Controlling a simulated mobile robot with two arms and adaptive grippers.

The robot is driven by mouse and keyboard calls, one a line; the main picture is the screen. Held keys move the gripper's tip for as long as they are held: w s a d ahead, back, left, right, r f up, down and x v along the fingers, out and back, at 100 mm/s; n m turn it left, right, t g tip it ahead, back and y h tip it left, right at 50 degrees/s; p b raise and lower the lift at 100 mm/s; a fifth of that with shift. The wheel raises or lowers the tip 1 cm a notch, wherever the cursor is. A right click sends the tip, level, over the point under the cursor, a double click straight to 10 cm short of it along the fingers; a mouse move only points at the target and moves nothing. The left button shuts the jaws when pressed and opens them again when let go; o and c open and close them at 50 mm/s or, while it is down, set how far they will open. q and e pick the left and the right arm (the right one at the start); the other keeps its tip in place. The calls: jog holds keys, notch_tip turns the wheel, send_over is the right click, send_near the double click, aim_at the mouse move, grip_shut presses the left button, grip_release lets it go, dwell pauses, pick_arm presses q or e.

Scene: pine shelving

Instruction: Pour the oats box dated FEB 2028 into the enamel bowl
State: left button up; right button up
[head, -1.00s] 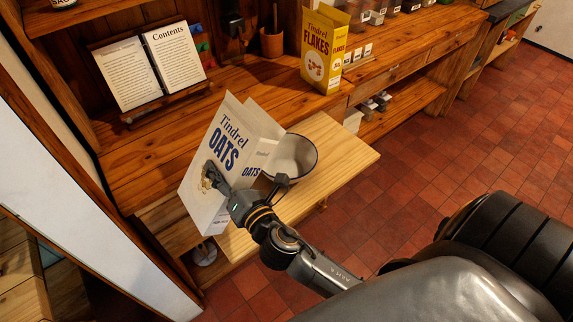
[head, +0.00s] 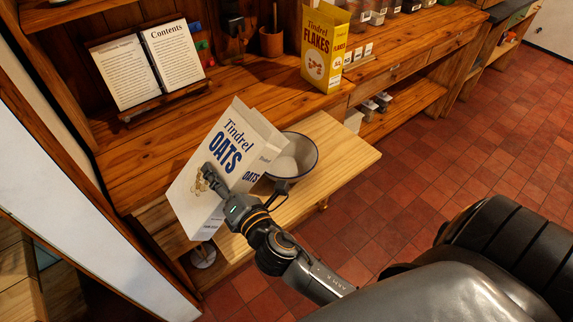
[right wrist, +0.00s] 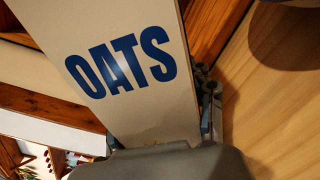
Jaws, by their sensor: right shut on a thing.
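The white Tindrel OATS box (head: 222,160) is tilted to the right, its top towards the enamel bowl. Its blue lettering also shows in the right wrist view (right wrist: 120,62); no date is readable. My right gripper (head: 232,193) is shut on the box's lower part, with one finger on the front face. The white enamel bowl (head: 303,152) with a dark rim stands on the pale pull-out board, just right of the box and partly hidden by it. Something pale shows inside the bowl; I cannot tell whether it is oats. My left gripper is not in view.
A yellow Tindrel FLAKES box (head: 322,50) stands on the wooden counter (head: 150,160) behind. An open book (head: 150,65) rests on a stand at the back left. The pale board (head: 345,160) is bare to the right of the bowl.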

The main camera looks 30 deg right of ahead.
jog(key=shift+a+f+m, duration=0.15)
jog(key=shift+f+m, duration=0.05)
jog(key=shift+m, duration=0.1)
jog(key=shift+f, duration=0.1)
jog(key=shift+a+f+m+b, duration=0.1)
jog(key=shift+f+m+b, duration=0.4)
jog(key=shift+m+b, duration=0.2)
jog(key=shift+f+m+b, duration=0.5)
jog(key=shift+f+b, duration=0.1)
